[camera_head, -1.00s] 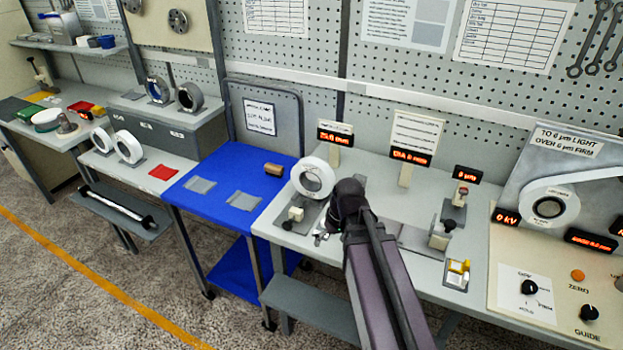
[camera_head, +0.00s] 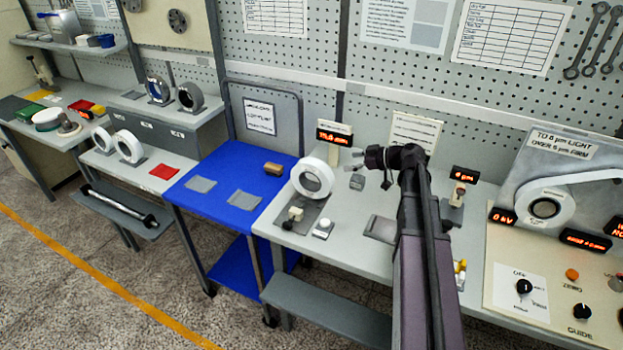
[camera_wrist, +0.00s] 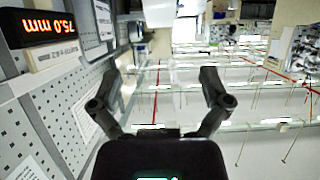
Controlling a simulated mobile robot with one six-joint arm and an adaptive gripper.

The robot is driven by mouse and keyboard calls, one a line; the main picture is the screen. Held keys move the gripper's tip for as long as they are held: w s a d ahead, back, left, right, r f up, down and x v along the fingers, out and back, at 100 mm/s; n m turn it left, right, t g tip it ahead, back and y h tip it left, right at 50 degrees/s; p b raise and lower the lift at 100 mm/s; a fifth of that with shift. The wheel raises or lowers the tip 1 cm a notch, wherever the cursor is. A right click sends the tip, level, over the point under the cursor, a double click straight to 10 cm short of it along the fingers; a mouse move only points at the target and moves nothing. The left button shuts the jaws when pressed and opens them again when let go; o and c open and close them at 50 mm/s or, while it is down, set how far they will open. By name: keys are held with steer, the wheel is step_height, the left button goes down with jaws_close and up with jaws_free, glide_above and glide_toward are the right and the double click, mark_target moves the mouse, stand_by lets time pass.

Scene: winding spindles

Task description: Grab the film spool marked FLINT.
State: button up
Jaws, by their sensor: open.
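No mark reading FLINT is legible on any spool. A white spool (camera_head: 312,178) stands upright on the grey bench, left of my arm. Two white spools, a larger one (camera_head: 127,146) and a smaller one (camera_head: 103,138), stand on the left bench.
A blue cart (camera_head: 215,178) with grey pads and a brown block (camera_head: 273,169) stands between the benches. A lit display (camera_head: 334,137) stands behind the white spool; it also shows in the wrist view (camera_wrist: 48,25). A winding machine (camera_head: 560,215) is at right. The pegboard wall closes the back.

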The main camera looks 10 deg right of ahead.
steer(key=shift+w, duration=0.1)
stand_by(0.3)
steer(key=b, duration=0.3)
glide_toward(312, 161)
steer(key=a+f, duration=0.1)
steer(key=w+a+f, duration=0.1)
steer(key=shift+w+f, duration=0.3)
steer(key=shift+f, duration=0.1)
steer(key=shift+w+a+f, duration=0.15)
steer(key=shift+w+a, duration=0.2)
steer(key=shift+a, duration=0.25)
steer(key=shift+w+a, duration=0.1)
steer(key=shift+r+b+x, duration=0.15)
steer(key=shift+b+x, duration=0.25)
steer(key=shift+x, duration=0.85)
steer(key=shift+r+b+x, duration=0.15)
steer(key=shift+b+x, duration=0.25)
steer(key=shift+x, duration=0.85)
steer(key=shift+a, duration=0.15)
jaws_close()
steer(key=shift+r, duration=0.25)
